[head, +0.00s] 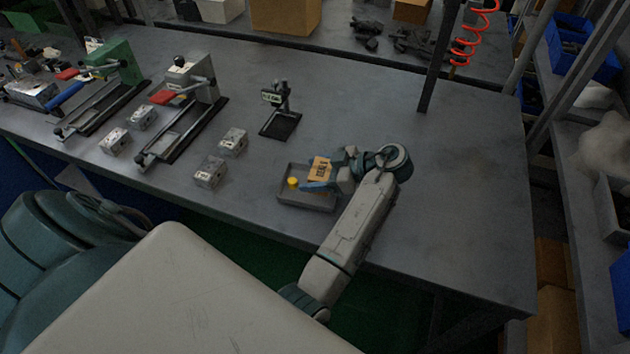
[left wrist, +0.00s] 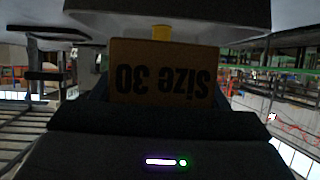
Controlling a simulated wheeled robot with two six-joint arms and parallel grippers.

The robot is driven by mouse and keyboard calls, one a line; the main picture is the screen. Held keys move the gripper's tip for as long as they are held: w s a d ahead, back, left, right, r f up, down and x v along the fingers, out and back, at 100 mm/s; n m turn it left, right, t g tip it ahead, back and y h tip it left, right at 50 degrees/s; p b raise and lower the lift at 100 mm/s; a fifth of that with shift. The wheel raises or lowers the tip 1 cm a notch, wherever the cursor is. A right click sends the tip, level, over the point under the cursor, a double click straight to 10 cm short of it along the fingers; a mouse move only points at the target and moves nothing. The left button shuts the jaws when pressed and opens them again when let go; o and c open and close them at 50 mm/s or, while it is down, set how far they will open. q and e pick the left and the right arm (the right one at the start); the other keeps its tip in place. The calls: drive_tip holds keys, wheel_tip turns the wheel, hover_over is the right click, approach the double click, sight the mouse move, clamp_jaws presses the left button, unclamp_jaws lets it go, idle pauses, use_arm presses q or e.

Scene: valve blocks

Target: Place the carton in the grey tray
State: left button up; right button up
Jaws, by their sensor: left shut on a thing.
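The small tan carton (head: 320,169) is held by my left gripper (head: 323,184) over the right part of the grey tray (head: 307,206). In the left wrist view the carton (left wrist: 163,76) fills the space in front of the gripper, its "Size 30" print upside down. A yellow round thing (head: 292,182) sits in the tray left of the carton. It also shows in the left wrist view (left wrist: 160,33), just beyond the carton. I cannot tell whether the carton touches the tray floor. My right gripper is not in view.
A small black stand (head: 281,122) is behind the tray. Several metal valve blocks (head: 208,172) lie to the left, with a grey clamp fixture (head: 190,85) and a green one (head: 120,62) farther left. The table (head: 460,200) is clear to the right.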

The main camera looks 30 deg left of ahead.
use_arm(q)
drive_tip(key=shift+f, duration=1.5)
drive_tip(key=shift+f, duration=0.1)
drive_tip(key=o, duration=0.7)
drive_tip(key=shift+o, duration=0.2)
drive_tip(key=shift+a+r, duration=0.1)
drive_tip(key=shift+r, duration=0.1)
